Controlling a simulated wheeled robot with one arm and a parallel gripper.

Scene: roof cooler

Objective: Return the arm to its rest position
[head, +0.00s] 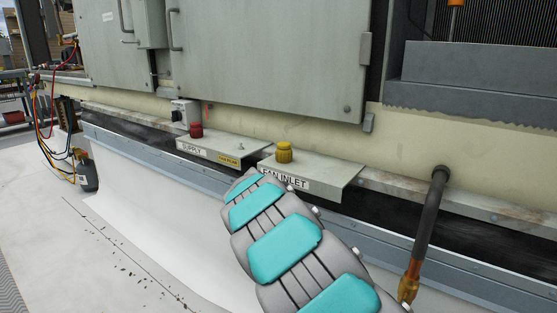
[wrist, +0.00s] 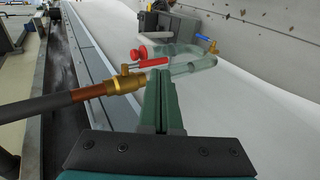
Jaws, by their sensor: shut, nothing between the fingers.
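My gripper (wrist: 161,78) shows in the wrist view as two dark green fingers pressed together, with nothing between them. In the head view my arm, grey with teal pads, rises from the bottom edge toward the FAN INLET plate and hides part of it. My gripper is not visible there. In the wrist view a brass valve (wrist: 125,82) on a copper pipe end lies just left of the fingers. I cannot tell whether they touch.
Black insulated pipe (head: 432,215) hangs at right. SUPPLY plate (head: 222,150) with red cap (head: 196,130) and FAN INLET plate (head: 325,175) with yellow cap (head: 284,152) jut from the unit. Beyond the fingers are a red-handled part (wrist: 150,63) and grey box (wrist: 160,24).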

